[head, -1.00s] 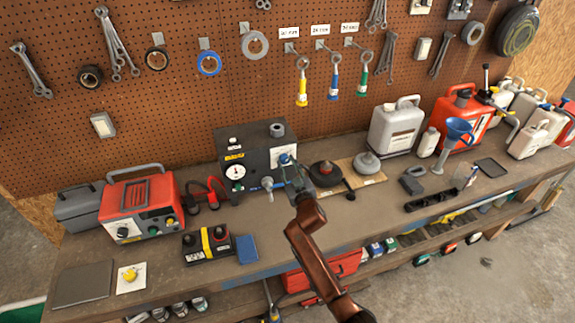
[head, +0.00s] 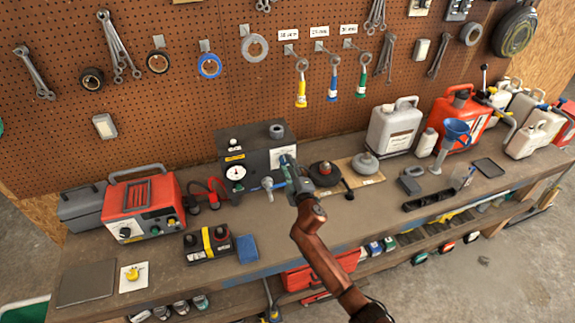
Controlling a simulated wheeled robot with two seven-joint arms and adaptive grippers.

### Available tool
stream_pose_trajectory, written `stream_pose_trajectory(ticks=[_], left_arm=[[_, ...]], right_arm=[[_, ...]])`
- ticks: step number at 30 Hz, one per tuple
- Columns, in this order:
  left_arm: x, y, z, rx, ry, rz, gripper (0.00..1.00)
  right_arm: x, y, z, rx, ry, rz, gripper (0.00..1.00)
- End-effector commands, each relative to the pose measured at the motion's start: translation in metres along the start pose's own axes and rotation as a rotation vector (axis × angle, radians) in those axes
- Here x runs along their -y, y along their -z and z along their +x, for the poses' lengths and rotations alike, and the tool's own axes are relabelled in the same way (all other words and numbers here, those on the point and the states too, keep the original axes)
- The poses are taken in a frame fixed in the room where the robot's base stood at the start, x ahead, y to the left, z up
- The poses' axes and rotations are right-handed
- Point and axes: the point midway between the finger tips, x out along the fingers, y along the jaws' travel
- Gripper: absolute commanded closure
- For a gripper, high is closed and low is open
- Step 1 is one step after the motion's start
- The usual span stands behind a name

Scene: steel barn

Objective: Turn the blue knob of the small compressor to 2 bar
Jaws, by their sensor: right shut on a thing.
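The small compressor (head: 250,156) is a dark box on the bench against the pegboard. Its round white gauge (head: 236,172) faces me; the needle is too small to read. The blue knob (head: 283,160) is on the front at the right, mostly hidden by my right gripper (head: 287,168). My right gripper is at the compressor's front face and shut on the knob. Its reddish-brown arm comes up from the lower right. My left gripper is not in view.
A red charger (head: 142,205) and a black battery (head: 207,243) stand to the left. A dark round disc-like part (head: 323,171) sits close right of my gripper. White jug (head: 393,128) and red can (head: 462,112) stand further right. The bench front is partly clear.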

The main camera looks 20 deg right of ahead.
Motion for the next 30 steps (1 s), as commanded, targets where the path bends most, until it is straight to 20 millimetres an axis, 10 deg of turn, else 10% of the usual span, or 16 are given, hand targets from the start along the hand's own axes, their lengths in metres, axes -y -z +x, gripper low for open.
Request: stream_pose_trajectory(ticks=[30], left_arm=[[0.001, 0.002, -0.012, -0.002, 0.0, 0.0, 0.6]], right_arm=[[0.0, 0.001, 0.0, -0.002, 0.001, -0.671, 0.96]])
